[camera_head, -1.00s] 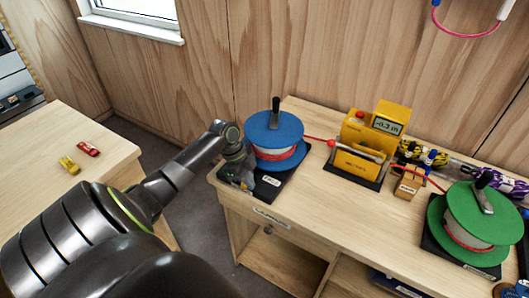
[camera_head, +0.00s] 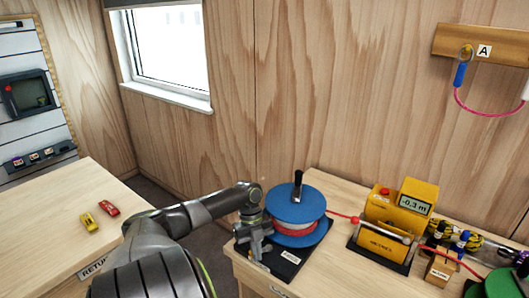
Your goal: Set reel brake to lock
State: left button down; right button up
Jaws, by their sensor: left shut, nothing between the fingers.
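A blue reel (camera_head: 296,207) with red line and a black crank handle stands on a black base plate (camera_head: 300,262) at the left end of the bench. A white label sits on the front of the plate. My left gripper (camera_head: 262,258) is shut and empty, pointing down at the left side of the plate, just left of the reel. The reel's brake cannot be made out; the gripper covers that part of the plate. A green reel (camera_head: 500,285) is partly in view at the bottom right. My right gripper is not in view.
A yellow metering device (camera_head: 385,222) reading -0.3 m stands right of the blue reel, with red line running to it. Carabiners and rope (camera_head: 460,240) lie further right. Red and yellow small items (camera_head: 109,208) lie on the left table.

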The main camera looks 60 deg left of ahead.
pick_arm(q)
jog(key=shift+w, duration=0.1)
jog(key=shift+w+f, duration=0.1)
jog(key=shift+w, duration=0.1)
jog(key=shift+w+d+b, duration=0.1)
jog(key=shift+w+b, duration=0.4)
jog(key=shift+b, duration=0.05)
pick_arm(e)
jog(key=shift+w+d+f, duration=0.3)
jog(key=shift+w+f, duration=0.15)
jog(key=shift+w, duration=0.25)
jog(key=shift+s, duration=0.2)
